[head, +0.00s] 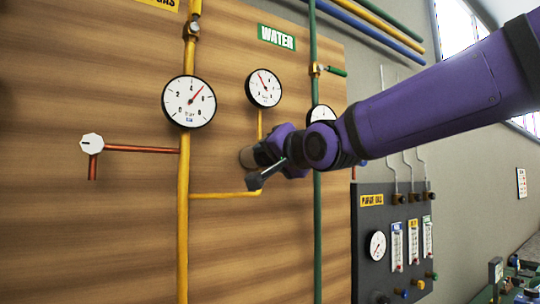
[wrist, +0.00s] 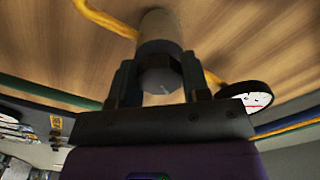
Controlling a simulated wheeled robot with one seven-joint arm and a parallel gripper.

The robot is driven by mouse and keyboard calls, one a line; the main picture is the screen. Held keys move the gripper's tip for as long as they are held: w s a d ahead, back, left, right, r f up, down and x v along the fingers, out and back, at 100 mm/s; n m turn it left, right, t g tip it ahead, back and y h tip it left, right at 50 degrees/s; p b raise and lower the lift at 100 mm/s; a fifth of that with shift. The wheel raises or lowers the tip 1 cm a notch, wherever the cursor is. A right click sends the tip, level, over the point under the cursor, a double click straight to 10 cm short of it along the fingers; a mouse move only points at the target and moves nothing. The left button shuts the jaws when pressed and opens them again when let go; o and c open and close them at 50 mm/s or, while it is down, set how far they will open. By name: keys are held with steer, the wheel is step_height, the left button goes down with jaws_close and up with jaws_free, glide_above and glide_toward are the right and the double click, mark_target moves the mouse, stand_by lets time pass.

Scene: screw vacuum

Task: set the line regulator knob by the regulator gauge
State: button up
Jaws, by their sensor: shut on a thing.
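The regulator knob (wrist: 158,55) is a grey cylinder on the wooden panel, on a yellow pipe. My gripper (wrist: 158,78) is shut on it, one finger on each side. In the head view the knob (head: 247,157) shows only in part, at the tip of my gripper (head: 268,160), which hides the rest. The small round gauge (head: 263,88) above it, joined by a yellow pipe, has a red needle pointing to the upper left. A gauge face (wrist: 255,99) shows partly at the right of the wrist view.
A larger gauge (head: 188,101) on the yellow pipe reads between 4 and 6. A white octagonal knob (head: 92,144) is at the left. A green pipe (head: 317,240) runs behind my arm. A dark purge gas panel (head: 375,276) stands at the lower right.

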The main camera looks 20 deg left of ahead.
steer(key=shift+m, duration=0.5)
stand_by(0.3)
steer(key=o, duration=0.9)
steer(key=shift+o, duration=0.2)
steer(key=shift+d, duration=0.15)
steer(key=v, duration=1)
steer(key=shift+s+d, duration=0.15)
steer(key=shift+s, duration=0.05)
